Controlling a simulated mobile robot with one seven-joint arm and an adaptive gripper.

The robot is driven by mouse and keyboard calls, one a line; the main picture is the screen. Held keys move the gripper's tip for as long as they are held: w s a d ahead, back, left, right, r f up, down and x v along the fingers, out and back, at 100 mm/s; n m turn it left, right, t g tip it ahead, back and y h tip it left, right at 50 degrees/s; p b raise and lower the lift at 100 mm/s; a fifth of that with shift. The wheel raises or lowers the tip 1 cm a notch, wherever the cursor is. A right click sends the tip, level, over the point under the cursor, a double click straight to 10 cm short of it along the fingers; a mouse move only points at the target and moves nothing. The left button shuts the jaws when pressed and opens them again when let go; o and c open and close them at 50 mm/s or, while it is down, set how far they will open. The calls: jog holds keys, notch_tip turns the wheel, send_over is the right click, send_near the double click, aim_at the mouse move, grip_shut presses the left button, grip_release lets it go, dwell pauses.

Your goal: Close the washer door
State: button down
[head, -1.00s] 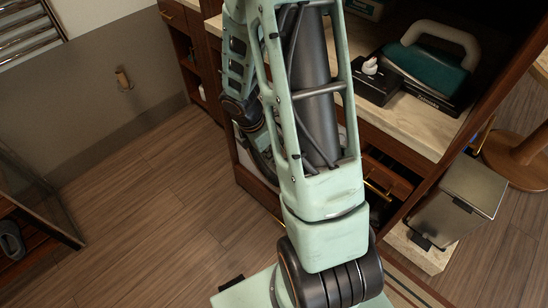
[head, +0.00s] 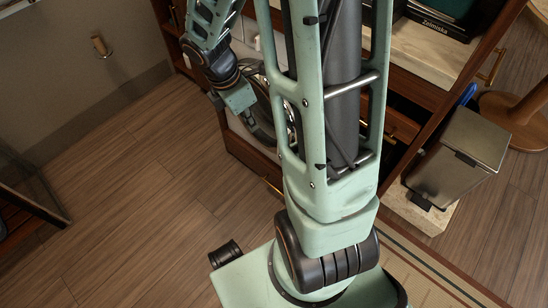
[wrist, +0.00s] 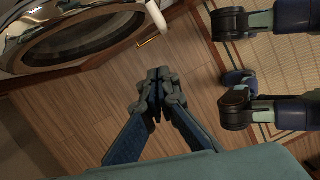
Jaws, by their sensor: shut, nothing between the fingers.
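The washer's round door (wrist: 92,34) has dark glass and a bright chrome rim; it fills the upper left of the wrist view. In the head view, part of its dark ring (head: 263,122) shows behind my arm, low in the wooden cabinet. My arm hides much of the washer, and I cannot tell how far the door stands open. My gripper (wrist: 158,78) is shut and empty, with floor behind it in the wrist view. In the head view, my gripper (head: 250,117) is beside the door ring; I cannot tell if it touches.
A metal pedal bin (head: 460,155) stands right of the cabinet, near a round wooden stand (head: 515,118). A striped rug (head: 425,275) lies at the lower right. The wooden floor (head: 130,190) is clear at left, apart from a dark glass-sided piece (head: 30,195) at the edge.

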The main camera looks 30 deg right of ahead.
jog(key=s+a+b+x, duration=0.2)
jog(key=b+x, duration=0.6)
jog(key=x, duration=0.5)
jog(key=d, duration=0.4)
jog(key=shift+w+d+r, duration=0.15)
jog(key=shift+w+r, duration=0.15)
jog(key=shift+r, duration=0.1)
